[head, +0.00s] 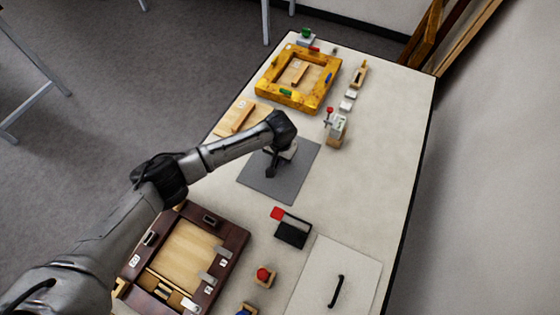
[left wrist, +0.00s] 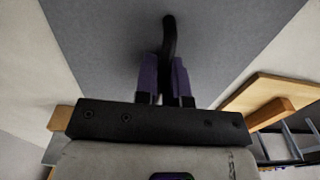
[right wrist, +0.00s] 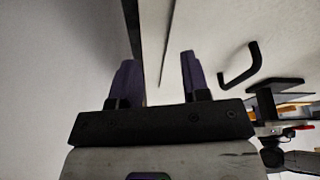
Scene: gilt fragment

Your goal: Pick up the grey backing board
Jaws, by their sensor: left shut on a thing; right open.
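The grey backing board (head: 293,183) is a flat square near the middle of the table, and it fills much of the left wrist view (left wrist: 110,40). A black handle (left wrist: 169,35) stands up from its face. My left gripper (head: 271,170) is over the board, its purple fingers (left wrist: 165,78) shut on the handle. I cannot tell whether the board is touching the table. My right gripper (right wrist: 157,75) is open and empty, near a white panel (right wrist: 210,40) with a black handle (right wrist: 240,66). It is outside the head view.
A dark red frame (head: 235,240) lies at the near left, under my left arm. A yellow frame (head: 262,80) and a wooden board (head: 225,120) lie beyond the grey board. A red-and-black block (head: 292,231) and the white panel (head: 310,270) are nearer. The table's right strip is bare.

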